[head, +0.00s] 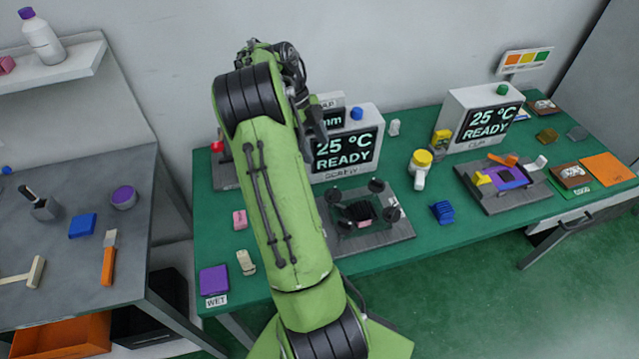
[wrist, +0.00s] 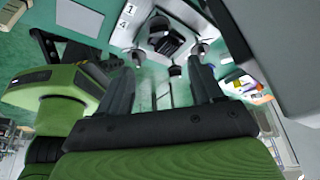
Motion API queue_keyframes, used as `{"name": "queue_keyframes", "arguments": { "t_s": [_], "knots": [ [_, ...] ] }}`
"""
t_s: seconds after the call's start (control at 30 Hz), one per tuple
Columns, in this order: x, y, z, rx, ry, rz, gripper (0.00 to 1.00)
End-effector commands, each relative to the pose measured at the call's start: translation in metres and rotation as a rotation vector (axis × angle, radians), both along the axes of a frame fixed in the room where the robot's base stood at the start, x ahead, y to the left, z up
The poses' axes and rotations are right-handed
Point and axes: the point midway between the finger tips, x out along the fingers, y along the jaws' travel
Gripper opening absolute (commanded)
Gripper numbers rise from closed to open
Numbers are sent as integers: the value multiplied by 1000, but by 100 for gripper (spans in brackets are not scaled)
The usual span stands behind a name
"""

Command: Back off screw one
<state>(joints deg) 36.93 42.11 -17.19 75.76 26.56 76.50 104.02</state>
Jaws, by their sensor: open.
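The screw fixture (head: 372,238) is a grey plate with several dark round knobs, on the green bench in front of the display box labelled SCREW (head: 346,150). In the wrist view the fixture (wrist: 146,40) is at the top centre, with the digits 1 and 4 on a white label at its left. Dark knobs (wrist: 138,57) surround a dark central block. I cannot tell for certain which knob is screw one. My gripper (wrist: 160,75) is open, its two dark fingers apart and pointing toward the fixture. Nothing shows held between them. In the head view my arm hides part of the bench.
A yellow-topped white bottle (head: 420,168) and a blue block (head: 442,212) stand right of the fixture. Another fixture (head: 503,182) and a CUP display (head: 483,122) are farther right. Small blocks and a purple pad (head: 214,280) lie on the left.

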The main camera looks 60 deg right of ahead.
Motion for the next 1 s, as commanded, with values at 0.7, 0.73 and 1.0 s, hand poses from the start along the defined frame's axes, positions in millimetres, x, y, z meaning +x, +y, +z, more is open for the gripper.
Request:
{"name": "queue_keyframes", "arguments": {
  "t_s": [0.7, 0.73, 1.0],
  "knots": [
    [-52, 1, -131, 3, -1, 7, 66],
    [-52, 1, -131, 3, -2, 7, 66],
    [-52, 1, -130, 2, -2, 8, 52]
  ]
}}
